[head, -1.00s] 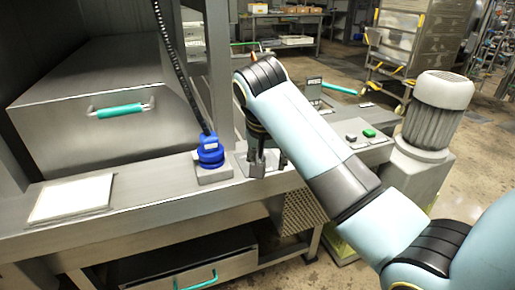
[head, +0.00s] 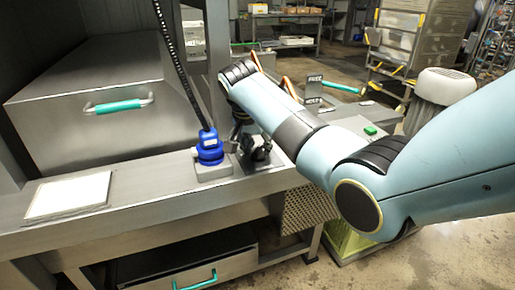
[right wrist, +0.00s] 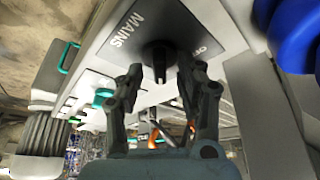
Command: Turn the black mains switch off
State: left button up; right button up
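The black mains switch (right wrist: 159,58) is a round knob with a raised grip, on a dark plate (right wrist: 130,30) marked MAINS, with OFF lettered at the knob's right in the right wrist view. My right gripper (right wrist: 160,82) is open. Its two fingers stand apart on either side of the knob's grip, and I cannot tell whether they touch it. In the head view my right gripper (head: 256,156) is low over the machine's front ledge, right of the blue plug, and its own fingers and arm hide the switch. My left gripper is not in view.
The blue plug (head: 209,150) with its black coiled cable stands close left of my right gripper. A white sheet (head: 68,194) lies on the ledge at the left.

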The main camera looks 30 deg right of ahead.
jog(key=shift+d+f, duration=0.1)
jog(key=shift+f, duration=0.1)
jog(key=c, duration=0.7)
grip_shut()
jog(key=shift+s, duration=0.1)
